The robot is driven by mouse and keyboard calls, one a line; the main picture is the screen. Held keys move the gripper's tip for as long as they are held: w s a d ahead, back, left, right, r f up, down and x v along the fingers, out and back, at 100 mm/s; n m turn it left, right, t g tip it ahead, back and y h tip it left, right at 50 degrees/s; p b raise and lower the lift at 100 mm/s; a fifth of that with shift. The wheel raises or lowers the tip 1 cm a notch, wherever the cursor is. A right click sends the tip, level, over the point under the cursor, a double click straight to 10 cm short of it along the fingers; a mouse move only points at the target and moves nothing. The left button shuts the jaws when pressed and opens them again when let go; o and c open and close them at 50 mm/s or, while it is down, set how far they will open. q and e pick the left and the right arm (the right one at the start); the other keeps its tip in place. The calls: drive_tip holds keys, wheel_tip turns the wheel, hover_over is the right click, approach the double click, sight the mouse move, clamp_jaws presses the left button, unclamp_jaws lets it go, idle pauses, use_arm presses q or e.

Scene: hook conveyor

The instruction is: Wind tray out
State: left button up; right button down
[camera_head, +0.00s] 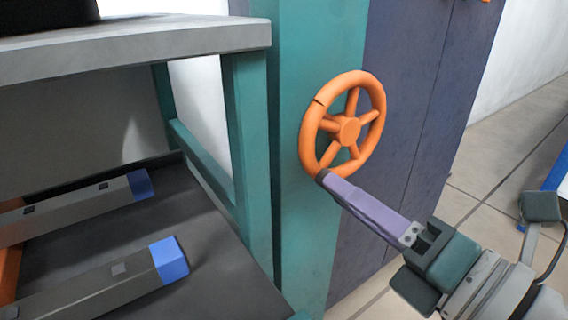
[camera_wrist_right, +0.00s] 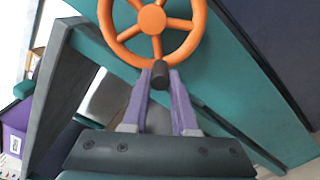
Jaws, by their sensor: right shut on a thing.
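An orange five-spoked handwheel (camera_head: 348,131) stands on the side of a teal post, and it also shows in the right wrist view (camera_wrist_right: 152,20). A short dark handle (camera_wrist_right: 160,73) sits at its rim. My right gripper (camera_head: 330,183) reaches in from the lower right, with its purple fingers shut on this handle at the wheel's lower left. In the right wrist view the fingertips (camera_wrist_right: 160,80) are on either side of the handle. My left gripper is not in view. I cannot tell which part is the tray; a dark flat surface (camera_head: 205,235) lies at lower left.
Two grey bars with blue ends (camera_head: 168,260) lie on the dark surface, under a grey shelf (camera_head: 150,40) on teal legs. A dark blue-grey panel (camera_head: 410,100) stands right of the wheel. Tiled floor (camera_head: 490,165) shows at the right.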

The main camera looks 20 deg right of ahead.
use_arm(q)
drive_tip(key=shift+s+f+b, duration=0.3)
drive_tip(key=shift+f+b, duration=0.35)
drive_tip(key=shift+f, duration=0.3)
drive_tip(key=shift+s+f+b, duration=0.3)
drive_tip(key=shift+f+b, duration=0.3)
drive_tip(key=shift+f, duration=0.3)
use_arm(e)
drive_tip(key=shift+w+d+f+n, duration=0.15)
drive_tip(key=shift+d+f+n, duration=0.45)
drive_tip(key=shift+n, duration=0.6)
drive_tip(key=shift+w+d+f+n, duration=0.1)
drive_tip(key=shift+d+f+n, duration=0.5)
drive_tip(key=shift+n, duration=0.6)
drive_tip(key=shift+r, duration=0.15)
drive_tip(key=c, duration=1.2)
unclamp_jaws()
drive_tip(key=o, duration=0.5)
drive_tip(key=shift+d, duration=0.2)
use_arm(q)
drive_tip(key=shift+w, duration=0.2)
use_arm(e)
drive_tip(key=shift+r, duration=0.15)
